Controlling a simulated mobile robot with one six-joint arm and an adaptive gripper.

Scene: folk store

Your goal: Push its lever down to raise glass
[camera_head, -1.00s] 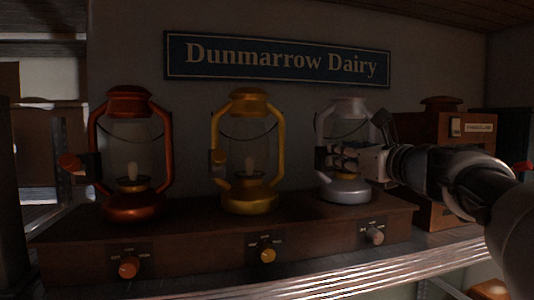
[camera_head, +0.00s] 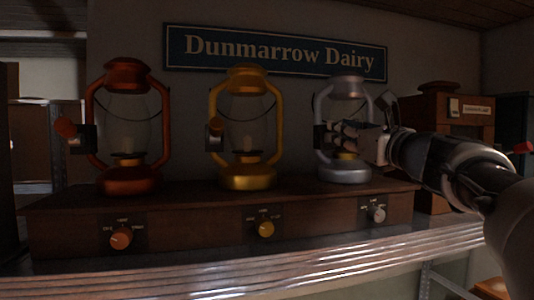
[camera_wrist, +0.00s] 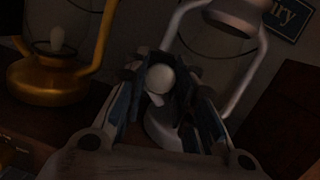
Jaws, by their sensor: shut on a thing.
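The silver lantern (camera_head: 348,88) stands at the right end of a wooden base. Its clear glass is partly hidden by my gripper. My gripper (camera_head: 335,137) is at the lantern's left side, in front of its frame. In the wrist view my gripper (camera_wrist: 160,84) is shut on a round pale lever knob (camera_wrist: 160,77), with one finger on each side. The silver lantern (camera_wrist: 236,17) also shows behind the fingers. The rest of the lever is mostly hidden. A yellow lantern (camera_head: 246,182) stands in the middle and an orange-red one (camera_head: 127,186) at the left.
The wooden base (camera_head: 190,225) carries a dial below each lantern: orange (camera_head: 121,238), yellow (camera_head: 265,229) and silver (camera_head: 378,214). It rests on a metal shelf (camera_head: 270,268). A brown box (camera_head: 440,108) stands behind my arm. A dairy sign (camera_head: 278,54) hangs behind.

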